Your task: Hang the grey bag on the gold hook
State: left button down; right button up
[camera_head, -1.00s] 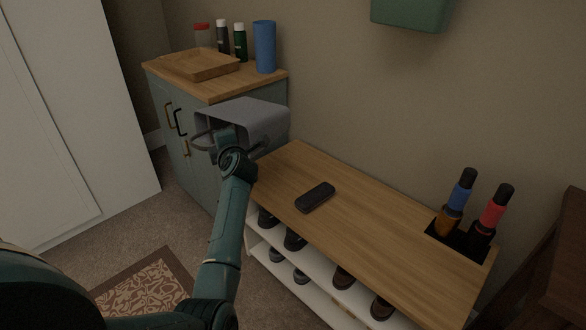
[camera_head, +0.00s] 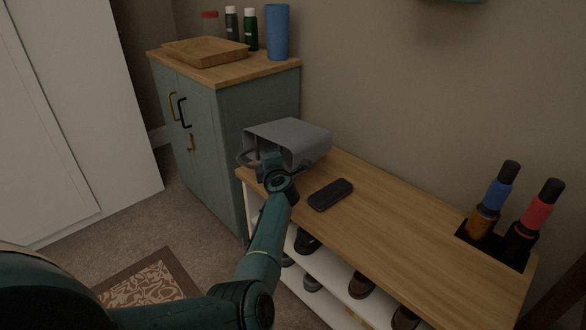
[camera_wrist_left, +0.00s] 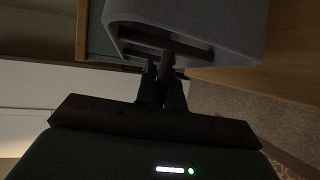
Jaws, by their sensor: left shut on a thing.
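The grey bag (camera_head: 300,137) is boxy, with its open side towards the left, over the far left end of the wooden bench top. I cannot tell whether it touches the bench. My left gripper (camera_head: 273,165) is at its near side, shut on its dark handle; the wrist view shows the fingertips (camera_wrist_left: 163,75) closed at the handle (camera_wrist_left: 165,43) under the grey bag (camera_wrist_left: 200,22). The gold hook (camera_head: 191,142) seems to be the small gold piece low on the cabinet front, left of the bag and apart from it. My right gripper is out of view.
The blue-grey cabinet (camera_head: 225,130) has gold (camera_head: 172,107) and black (camera_head: 181,112) handles; a wooden tray (camera_head: 205,51), a blue cylinder (camera_head: 277,32) and bottles stand on it. The bench (camera_head: 400,225) holds a black object (camera_head: 330,194) and two bottles in a recess. Shoes sit below.

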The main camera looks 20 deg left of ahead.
pick_arm(q)
notch_tip(320, 180, down, 8)
jog(key=b, duration=0.4)
jog(key=shift+f+b, duration=0.15)
jog(key=shift+b, duration=0.25)
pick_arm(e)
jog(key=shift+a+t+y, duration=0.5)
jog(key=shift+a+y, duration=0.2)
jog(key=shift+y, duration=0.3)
pick_arm(q)
jog(key=c, duration=1.5)
grip_release()
jog(key=shift+f, duration=0.1)
